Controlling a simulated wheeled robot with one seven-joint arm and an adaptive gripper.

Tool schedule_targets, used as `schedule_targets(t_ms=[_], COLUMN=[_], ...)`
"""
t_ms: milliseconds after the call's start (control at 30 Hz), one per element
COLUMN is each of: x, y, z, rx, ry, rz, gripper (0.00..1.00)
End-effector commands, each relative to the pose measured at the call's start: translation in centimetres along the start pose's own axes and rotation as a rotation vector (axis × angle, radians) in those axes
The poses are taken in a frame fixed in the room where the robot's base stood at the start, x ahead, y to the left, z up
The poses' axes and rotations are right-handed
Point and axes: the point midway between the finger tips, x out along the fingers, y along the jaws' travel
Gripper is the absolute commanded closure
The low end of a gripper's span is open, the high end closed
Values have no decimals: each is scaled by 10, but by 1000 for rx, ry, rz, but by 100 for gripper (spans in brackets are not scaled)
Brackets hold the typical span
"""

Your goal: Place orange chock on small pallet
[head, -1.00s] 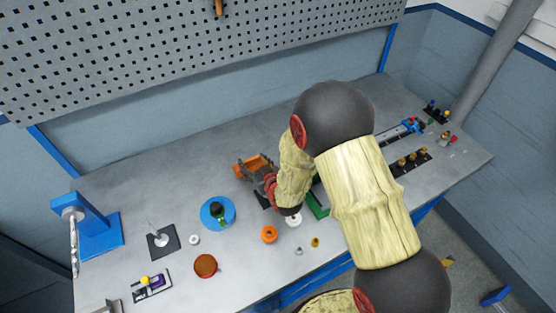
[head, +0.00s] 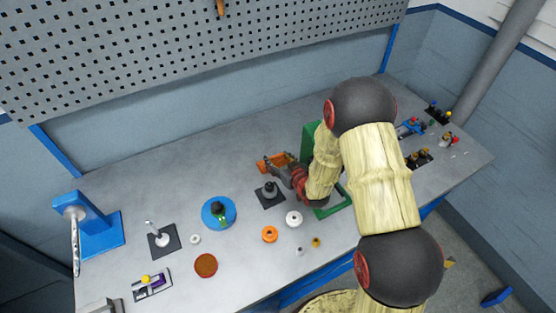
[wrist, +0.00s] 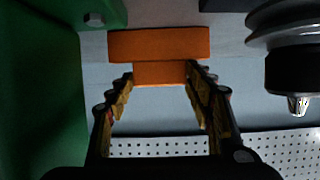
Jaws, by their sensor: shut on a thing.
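The orange chock (wrist: 159,45) is a T-shaped block in the wrist view, with a wide bar and a narrower part between the fingers. My gripper (wrist: 160,76) is shut on that narrower part. In the head view, the chock (head: 265,167) shows at the tip of my gripper (head: 281,164), apparently above the bench; its exact height is unclear. My arm hides part of the gripper there. I cannot pick out a small pallet with certainty in either view.
A green frame (head: 311,140) stands close to the gripper, partly behind my arm. A grey stepped pulley (head: 269,188) on a black plate stands in front. White (head: 294,219) and orange (head: 269,234) rings lie nearer. The back left of the bench is clear.

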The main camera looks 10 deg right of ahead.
Motion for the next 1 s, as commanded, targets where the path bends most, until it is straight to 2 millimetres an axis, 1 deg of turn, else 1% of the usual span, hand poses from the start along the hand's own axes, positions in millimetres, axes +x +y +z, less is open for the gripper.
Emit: schedule_targets(t_ms=[100,233,267,300,400,767,867,967,1000], x=[0,1,1,1,1,-1,-11,-29,-37], y=[0,0,0,0,0,0,0,1,1], z=[-2,1,2,2,1,-2,-2,-2,-2], rx=[0,0,0,0,0,0,1,1,2], ry=[2,2,0,0,0,0,0,1,1], rz=[0,0,0,0,0,0,1,2,3], gripper=[97,97,47,45,40,40,40,40,40])
